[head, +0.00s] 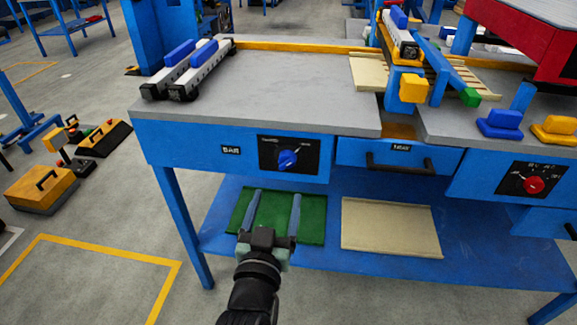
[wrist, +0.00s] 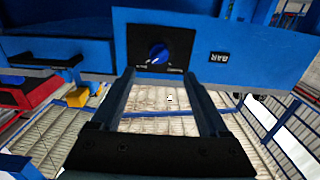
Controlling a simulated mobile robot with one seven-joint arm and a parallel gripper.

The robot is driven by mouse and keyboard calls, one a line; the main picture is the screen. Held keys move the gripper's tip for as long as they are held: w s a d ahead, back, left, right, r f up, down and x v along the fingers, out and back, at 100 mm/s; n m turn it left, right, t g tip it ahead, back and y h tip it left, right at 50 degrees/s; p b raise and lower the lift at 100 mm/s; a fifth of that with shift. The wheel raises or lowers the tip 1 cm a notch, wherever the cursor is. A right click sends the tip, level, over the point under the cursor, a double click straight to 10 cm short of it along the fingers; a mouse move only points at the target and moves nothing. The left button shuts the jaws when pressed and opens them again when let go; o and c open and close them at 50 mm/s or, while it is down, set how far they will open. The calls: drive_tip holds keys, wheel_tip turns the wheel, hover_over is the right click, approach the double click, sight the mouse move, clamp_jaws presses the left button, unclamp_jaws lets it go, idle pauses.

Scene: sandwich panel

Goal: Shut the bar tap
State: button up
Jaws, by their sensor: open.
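The bar tap is a blue knob (head: 287,160) on a black dial plate (head: 309,146) on the blue front of the bench. A small label (head: 230,149) is on the panel left of the plate; in the wrist view a BAR label (wrist: 220,57) shows right of it. The knob also shows in the wrist view (wrist: 158,54), just beyond the fingertips. Its pointer setting is too small to read. My gripper (head: 274,196) is open and empty, in front of and a little below the knob, with no visible contact.
Right of the knob is a drawer (head: 372,156) with a black handle. A red knob (head: 533,184) sits on another dial farther right. A lower shelf (head: 335,259) bears green and beige panels. The grey top (head: 270,100) overhangs the dial panel.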

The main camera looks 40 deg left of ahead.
sight(286, 167)
drive_tip(key=b+x, duration=0.2)
drive_tip(key=x, duration=0.8)
drive_tip(key=shift+w, duration=0.2)
clamp_jaws()
